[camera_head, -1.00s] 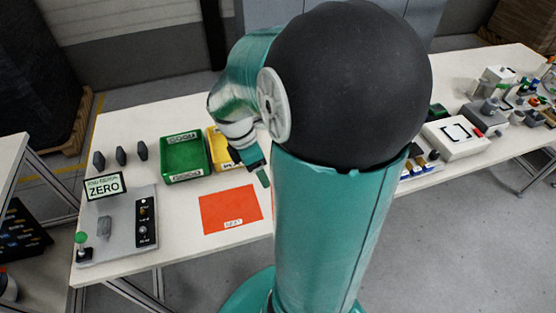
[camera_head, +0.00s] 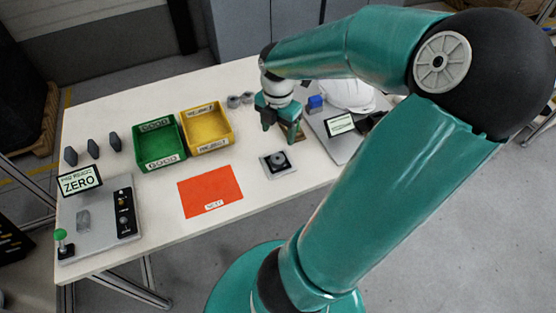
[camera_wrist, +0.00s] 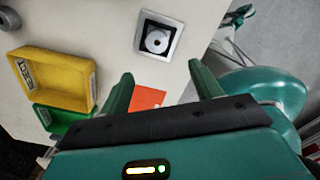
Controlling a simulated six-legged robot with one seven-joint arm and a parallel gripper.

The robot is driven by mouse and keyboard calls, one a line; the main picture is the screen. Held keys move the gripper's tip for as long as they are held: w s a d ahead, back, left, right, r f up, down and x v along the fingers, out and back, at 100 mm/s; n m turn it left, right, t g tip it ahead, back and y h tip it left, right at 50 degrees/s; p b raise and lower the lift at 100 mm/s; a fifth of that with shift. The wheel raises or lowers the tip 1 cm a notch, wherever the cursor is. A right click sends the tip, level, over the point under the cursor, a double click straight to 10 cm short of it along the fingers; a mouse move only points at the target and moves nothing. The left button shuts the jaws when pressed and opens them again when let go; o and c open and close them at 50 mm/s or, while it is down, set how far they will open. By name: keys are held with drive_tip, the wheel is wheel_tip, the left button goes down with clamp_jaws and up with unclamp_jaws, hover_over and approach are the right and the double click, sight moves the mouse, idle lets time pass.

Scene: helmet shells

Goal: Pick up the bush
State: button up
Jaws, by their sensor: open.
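A grey ring with a dark centre (camera_head: 279,161), which looks like the bush, sits in a dark square seat on a light plate, right of the orange mat. It also shows in the wrist view (camera_wrist: 157,40), flat and uncovered, beyond my fingertips. My gripper (camera_head: 279,131) hangs over the table just behind this plate, with its fingers pointing down. In the wrist view my gripper (camera_wrist: 160,76) has its fingers wide apart with nothing between them. The fingers are clear of the ring; their exact height above the table is hard to tell.
A yellow bin (camera_head: 230,137) and a green bin (camera_head: 138,151) stand left of my gripper. The orange mat (camera_head: 210,191) lies in front. A white helmet shell (camera_head: 347,95), a blue block (camera_head: 315,102) and a display (camera_head: 340,124) are to the right. Small grey parts (camera_head: 240,100) lie behind.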

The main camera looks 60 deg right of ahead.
hover_over(278, 155)
drive_tip(key=s+a, duration=0.1)
drive_tip(key=a, duration=0.1)
drive_tip(key=f, duration=0.7)
drive_tip(key=shift+d, duration=0.25)
drive_tip(key=shift+w+d+f, duration=0.1)
drive_tip(key=shift+w+f, duration=0.05)
drive_tip(key=shift+f, duration=1.1)
drive_tip(key=shift+w+d+f, duration=0.1)
drive_tip(key=shift+f, duration=1.15)
drive_tip(key=c, duration=1.1)
drive_tip(key=shift+r, duration=0.1)
drive_tip(key=shift+d+r, duration=0.1)
drive_tip(key=shift+r, duration=0.45)
drive_tip(key=shift+s+a+r, duration=0.65)
drive_tip(key=shift+s+r, duration=1.3)
drive_tip(key=shift+s, duration=0.3)
drive_tip(key=shift+s+a+r, duration=0.65)
drive_tip(key=shift+s+r, duration=1.3)
drive_tip(key=shift+s, duration=0.3)
drive_tip(key=shift+s+a+r, duration=0.65)
drive_tip(key=shift+s+r, duration=1.3)
drive_tip(key=shift+s, duration=0.3)
